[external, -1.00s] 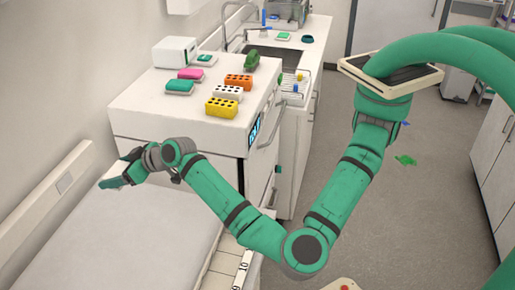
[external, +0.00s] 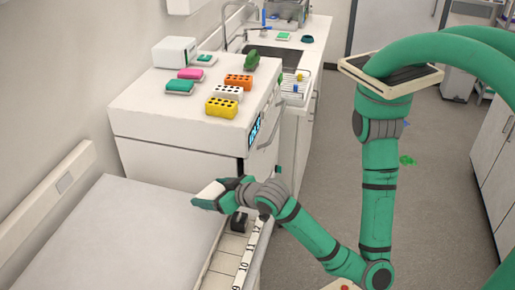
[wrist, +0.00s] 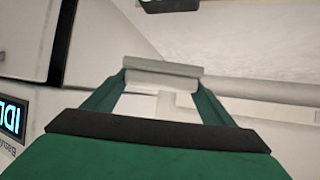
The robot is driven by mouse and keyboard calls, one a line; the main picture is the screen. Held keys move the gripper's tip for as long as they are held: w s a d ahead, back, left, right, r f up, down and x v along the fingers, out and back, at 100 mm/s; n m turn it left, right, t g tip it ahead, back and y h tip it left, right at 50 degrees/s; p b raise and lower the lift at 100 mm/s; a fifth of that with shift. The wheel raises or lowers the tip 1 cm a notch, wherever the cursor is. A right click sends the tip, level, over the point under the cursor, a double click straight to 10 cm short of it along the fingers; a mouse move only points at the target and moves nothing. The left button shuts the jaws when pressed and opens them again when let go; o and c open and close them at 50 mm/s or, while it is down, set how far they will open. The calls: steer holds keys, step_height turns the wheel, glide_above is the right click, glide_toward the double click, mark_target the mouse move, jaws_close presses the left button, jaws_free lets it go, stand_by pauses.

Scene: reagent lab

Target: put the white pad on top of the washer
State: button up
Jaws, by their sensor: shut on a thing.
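The washer (external: 165,125) is the white box-shaped machine with a lit display on its front, left of centre in the external view. Its display also shows at the left edge of the wrist view (wrist: 12,118). My gripper (external: 207,196) is in front of the washer and below its top, over the grey surface's right edge. It is shut on the white pad (external: 212,189). In the wrist view the pad (wrist: 163,80) spans between the two green fingers, with a grey edge facing up in the picture. The fingers hide part of the pad.
The top's front left is bare. A dark block (external: 239,221) sits below my wrist.

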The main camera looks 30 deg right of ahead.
steer(key=s+d+m+g+h, duration=0.15)
steer(key=d+m+h, duration=0.55)
steer(key=d, duration=0.8)
steer(key=s+d+m+g+h, duration=0.15)
steer(key=d+m+h, duration=0.55)
steer(key=d, duration=0.8)
steer(key=w+a+f+x, duration=0.1)
steer(key=w+a+x, duration=0.1)
steer(key=x, duration=1.8)
steer(key=w+d+f+n+t+y, duration=0.1)
steer(key=w+d+f, duration=0.1)
steer(key=w+d, duration=0.3)
steer(key=w+d+f, duration=0.2)
steer(key=d, duration=0.5)
steer(key=w+d+r, duration=0.1)
steer(key=w+d, duration=0.1)
steer(key=d, duration=0.6)
steer(key=w+d+r, duration=0.1)
steer(key=w+d, duration=0.1)
steer(key=d, duration=0.6)
steer(key=d+r, duration=0.3)
steer(key=d, duration=0.3)
steer(key=s+d+r, duration=0.1)
steer(key=d+r, duration=0.3)
steer(key=d, duration=0.3)
steer(key=shift+s, duration=0.25)
steer(key=shift+w+d, duration=0.1)
